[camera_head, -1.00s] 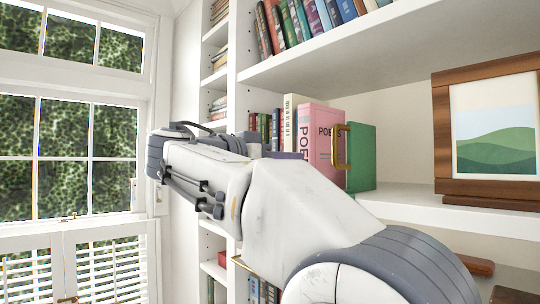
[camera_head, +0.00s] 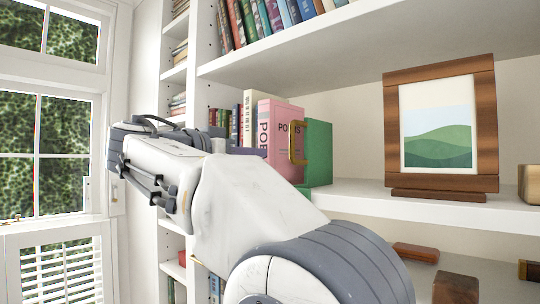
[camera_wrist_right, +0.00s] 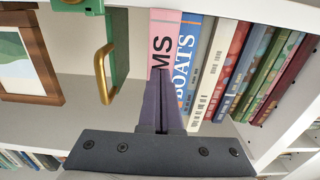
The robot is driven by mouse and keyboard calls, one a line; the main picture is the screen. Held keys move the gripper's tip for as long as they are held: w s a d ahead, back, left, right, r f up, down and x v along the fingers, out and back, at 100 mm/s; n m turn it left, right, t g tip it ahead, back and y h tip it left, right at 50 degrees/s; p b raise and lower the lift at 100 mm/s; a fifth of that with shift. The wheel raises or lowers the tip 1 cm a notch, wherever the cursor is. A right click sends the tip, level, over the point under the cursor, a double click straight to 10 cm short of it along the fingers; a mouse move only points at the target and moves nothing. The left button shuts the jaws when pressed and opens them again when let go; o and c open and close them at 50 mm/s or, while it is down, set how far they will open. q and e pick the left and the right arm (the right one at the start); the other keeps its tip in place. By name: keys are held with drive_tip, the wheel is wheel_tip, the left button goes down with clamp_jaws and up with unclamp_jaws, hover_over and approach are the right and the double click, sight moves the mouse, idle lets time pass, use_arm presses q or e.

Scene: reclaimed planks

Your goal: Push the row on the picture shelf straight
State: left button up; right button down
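The row on the picture shelf (camera_head: 430,205) holds a pink book (camera_head: 286,135) marked POEMS, a pale book (camera_head: 249,112) and darker books (camera_head: 219,118) to its left. In the head view the pink book stands nearest the front. In the right wrist view a blue book (camera_wrist_right: 186,55) marked BOATS stands between the pink book (camera_wrist_right: 163,40) and the pale ones. A green bookend (camera_head: 319,150) with a brass handle (camera_head: 297,143) stands right of the row. My right gripper (camera_wrist_right: 161,74) is shut and empty, its tips overlapping the pink book's spine; contact is unclear. My left gripper is not in view.
A wood-framed picture (camera_head: 440,130) stands right of the bookend, with clear shelf between. A wooden block (camera_head: 529,184) is at the right edge. Another shelf with books (camera_head: 262,18) is above. Wooden pieces (camera_head: 455,288) lie below. A window (camera_head: 62,150) is left.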

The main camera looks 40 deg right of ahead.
drive_tip(key=shift+w+d+b, duration=0.15)
drive_tip(key=shift+d+b, duration=0.25)
drive_tip(key=shift+d, duration=1.35)
drive_tip(key=shift+a, duration=0.1)
drive_tip(key=shift+a+b, duration=0.75)
drive_tip(key=shift+a, duration=1.2)
